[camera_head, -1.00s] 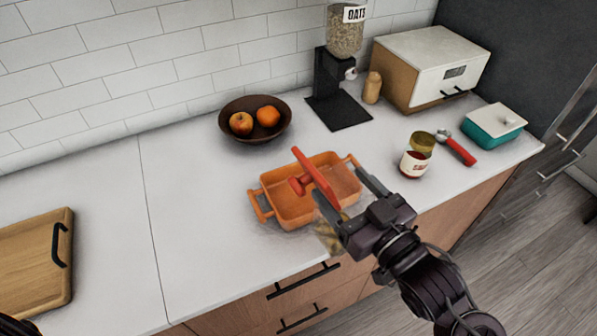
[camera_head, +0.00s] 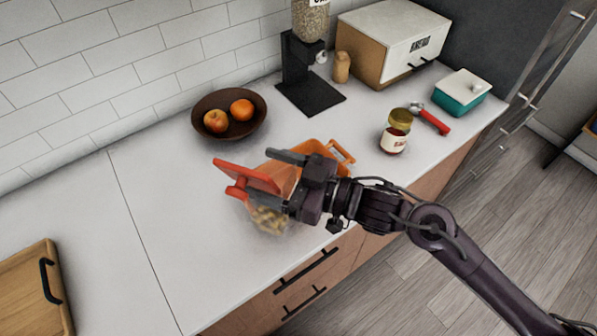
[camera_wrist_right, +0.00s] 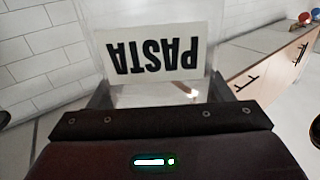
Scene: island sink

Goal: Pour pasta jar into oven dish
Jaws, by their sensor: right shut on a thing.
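The pasta jar (camera_head: 268,218) is clear, with pale pasta gathered in its lower part. My right gripper (camera_head: 260,175) is shut on it, with one finger on each side. In the right wrist view, its PASTA label (camera_wrist_right: 157,55) appears upside down between the fingers. A flat red lid (camera_head: 240,174) with a knob is tilted at the jar's left side; I cannot tell whether it is attached. The orange oven dish (camera_head: 342,153) sits on the counter behind the jar and gripper, mostly hidden, with its right handle showing. My left gripper is out of view.
A brown bowl (camera_head: 230,112) with fruit stands behind. A lidded sauce jar (camera_head: 396,131), a red-handled tool (camera_head: 429,119) and a teal dish (camera_head: 462,92) are at the right. A cutting board (camera_head: 32,285) lies far left. The counter left of the jar is clear.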

